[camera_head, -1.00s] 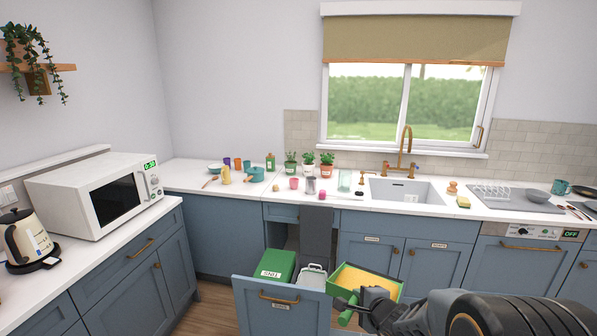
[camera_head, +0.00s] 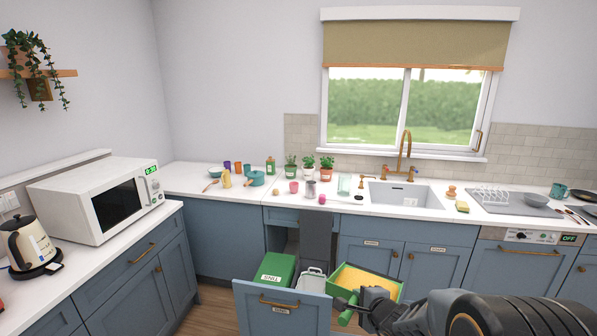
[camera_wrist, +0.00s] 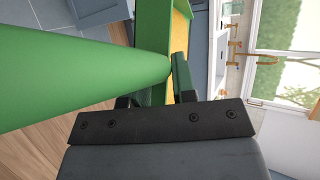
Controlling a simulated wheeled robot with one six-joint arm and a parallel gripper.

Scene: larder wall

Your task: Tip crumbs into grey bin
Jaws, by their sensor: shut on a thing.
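My gripper (camera_head: 352,302) is shut on a green dustpan (camera_head: 398,292) at the lower middle of the head view. The crumbs (camera_head: 366,283) show as a yellow-brown layer inside it. In the wrist view the dustpan (camera_wrist: 150,28) is beyond the jaws (camera_wrist: 158,92), with a thick green handle in front. The grey bin (camera_head: 312,278) stands in the pulled-out drawer, just left of the dustpan. The dustpan appears roughly level, with the crumbs still in it. The inside of the grey bin is mostly hidden.
A green bin (camera_head: 275,269) labelled TINS stands left of the grey bin. The open drawer front (camera_head: 281,312) is at the near side. Cupboards and the counter with the sink (camera_head: 402,194) are behind. Bare floor (camera_head: 214,305) lies to the left.

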